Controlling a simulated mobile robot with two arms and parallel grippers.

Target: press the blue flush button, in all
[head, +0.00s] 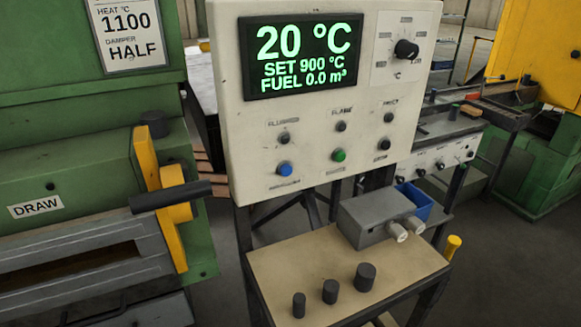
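The blue flush button (284,169) is at the lower left of the pale control panel (232,100), under a dark round lamp (284,138). The label above that lamp is blurred. Nothing covers the button, and I cannot tell whether it is pushed in. To its right are a green button (338,155) and a black button (383,144), each with a dark lamp above. The panel's display (302,54) reads 20 °C, SET 900 °C, FUEL 0.0 m³. Neither of my grippers is in view.
A green furnace (60,165) with a yellow lever and dark handle (171,196) stands left of the panel. Below the panel, a tan-topped table (290,262) holds several dark cylinders, a grey box (372,218) and a blue bin (414,203). The space before the buttons is clear.

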